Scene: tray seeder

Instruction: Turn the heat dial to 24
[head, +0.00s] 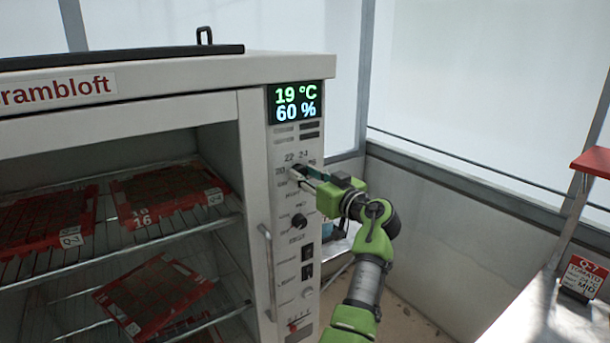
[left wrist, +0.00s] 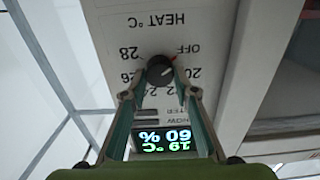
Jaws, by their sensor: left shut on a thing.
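The scale shows OFF, 20, 22, 24, partly covered, then 26 and 28. My left gripper (left wrist: 161,76) is shut on the dial, one finger on each side. In the head view my left gripper (head: 296,173) reaches the panel from the right and hides most of the dial. The display (head: 296,102) reads 19 °C and 60 %. My right gripper is not in view.
A second dark knob (head: 299,221) and switches (head: 307,260) sit lower on the panel. A vertical handle (head: 268,270) stands left of them. The open cabinet holds red trays (head: 168,195) on wire shelves. A bench with a "Q-7 TOMATO" card (head: 583,277) is at right.

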